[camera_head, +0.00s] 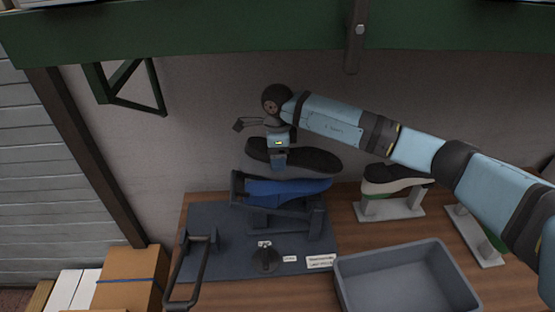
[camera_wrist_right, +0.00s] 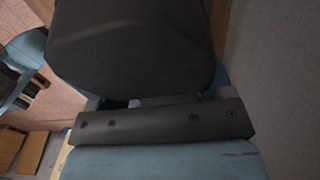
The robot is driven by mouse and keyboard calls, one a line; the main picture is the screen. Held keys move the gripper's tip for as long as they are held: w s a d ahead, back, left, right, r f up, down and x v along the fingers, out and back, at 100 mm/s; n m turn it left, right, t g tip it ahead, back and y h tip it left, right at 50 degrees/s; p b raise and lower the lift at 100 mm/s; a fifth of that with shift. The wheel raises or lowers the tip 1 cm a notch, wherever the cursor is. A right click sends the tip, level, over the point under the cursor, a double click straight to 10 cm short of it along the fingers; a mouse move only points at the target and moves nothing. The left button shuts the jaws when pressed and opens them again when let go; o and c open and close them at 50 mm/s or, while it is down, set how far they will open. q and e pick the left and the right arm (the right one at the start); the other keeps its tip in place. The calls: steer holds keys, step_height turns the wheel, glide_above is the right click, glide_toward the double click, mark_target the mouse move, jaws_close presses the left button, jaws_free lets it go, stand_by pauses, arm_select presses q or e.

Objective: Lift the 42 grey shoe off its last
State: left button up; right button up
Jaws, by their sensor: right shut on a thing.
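The grey shoe (camera_head: 312,161), dark on top with a lighter grey lower side, is held level above the blue last (camera_head: 290,188). The last sits in a dark stand on the blue-grey mat and looks bare on top. Any gap between shoe and last is narrow in the head view. My right gripper (camera_head: 279,158) is shut on the shoe near its left end, coming from above. In the right wrist view the shoe (camera_wrist_right: 135,45) fills the upper middle as a dark shape, close to the gripper (camera_wrist_right: 160,115). No 42 marking is readable. My left gripper is not in view.
A grey bin (camera_head: 405,285) stands at the front right. Another shoe (camera_head: 395,178) stands on a pale stand at the right. A dark handle (camera_head: 203,265), a round knob (camera_head: 266,260) and small labels (camera_head: 320,261) are on the mat (camera_head: 220,240). A green beam (camera_head: 230,38) crosses above.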

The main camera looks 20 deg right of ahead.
steer(key=shift+r, duration=3.85)
